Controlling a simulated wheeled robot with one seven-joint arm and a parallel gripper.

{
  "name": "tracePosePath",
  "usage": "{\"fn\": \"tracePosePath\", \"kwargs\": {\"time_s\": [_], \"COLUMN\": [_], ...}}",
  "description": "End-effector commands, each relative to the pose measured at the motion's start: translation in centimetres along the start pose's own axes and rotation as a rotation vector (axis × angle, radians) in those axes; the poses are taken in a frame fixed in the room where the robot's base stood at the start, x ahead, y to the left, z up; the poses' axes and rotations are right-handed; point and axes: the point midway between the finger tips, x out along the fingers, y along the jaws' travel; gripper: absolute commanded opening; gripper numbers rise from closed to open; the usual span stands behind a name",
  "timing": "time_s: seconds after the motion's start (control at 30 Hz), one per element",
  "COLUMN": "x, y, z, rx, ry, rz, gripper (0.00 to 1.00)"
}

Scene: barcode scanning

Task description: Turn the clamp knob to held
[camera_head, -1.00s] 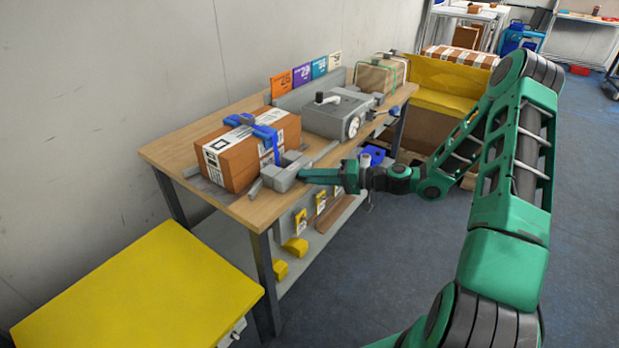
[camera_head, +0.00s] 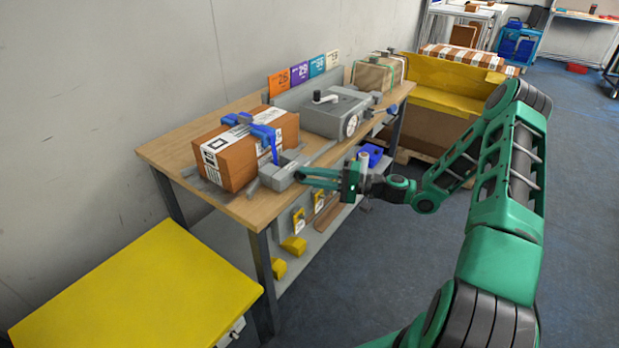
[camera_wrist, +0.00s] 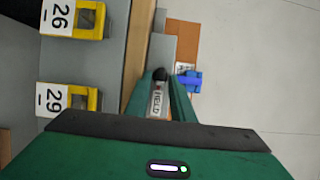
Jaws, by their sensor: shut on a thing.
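The clamp (camera_head: 284,170) is a grey block at the front edge of the wooden bench, beside a brown box (camera_head: 235,160) with white labels and a blue strap. My gripper (camera_head: 305,176) reaches it from the right, at its front face. In the wrist view the fingers of my gripper (camera_wrist: 168,95) are shut on a small dark knob (camera_wrist: 160,74). A plate reading HELD (camera_wrist: 156,103) shows between the fingers. The knob is hidden behind the fingers in the head view, and its exact angle cannot be told.
A grey machine with a dial (camera_head: 337,112) stands further along the bench. Yellow holders numbered 26 (camera_wrist: 89,18) and 29 (camera_wrist: 84,98) hang below the bench edge. A yellow table (camera_head: 135,290) stands at the front left. Floor to the right is clear.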

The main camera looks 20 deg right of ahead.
Motion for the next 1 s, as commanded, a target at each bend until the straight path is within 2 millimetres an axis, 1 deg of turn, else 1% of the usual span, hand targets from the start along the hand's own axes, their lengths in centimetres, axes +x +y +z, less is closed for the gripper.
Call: {"fn": "tracePosePath", "kwargs": {"time_s": [0.03, 0.27, 0.3, 0.53, 0.67, 0.77, 1.0], "x": [-0.2, -0.1, -0.1, -0.1, -1.0, -2.4, -6.9], "y": [0.4, 0.5, 0.5, 0.4, 0.4, 0.4, 0.2], "z": [-0.1, -0.1, -0.1, 0.0, -0.1, -0.1, -0.2], "rx": [0.003, 0.002, 0.002, 0.002, 0.002, 0.003, 0.0], "ry": [0.003, 0.002, 0.002, 0.002, 0.004, 0.005, 0.005], "rz": [0.009, 0.01, 0.01, 0.01, 0.01, 0.011, 0.006], "gripper": [0.0, 0.0, 0.28, 0.28, 0.28, 0.28, 0.28]}}
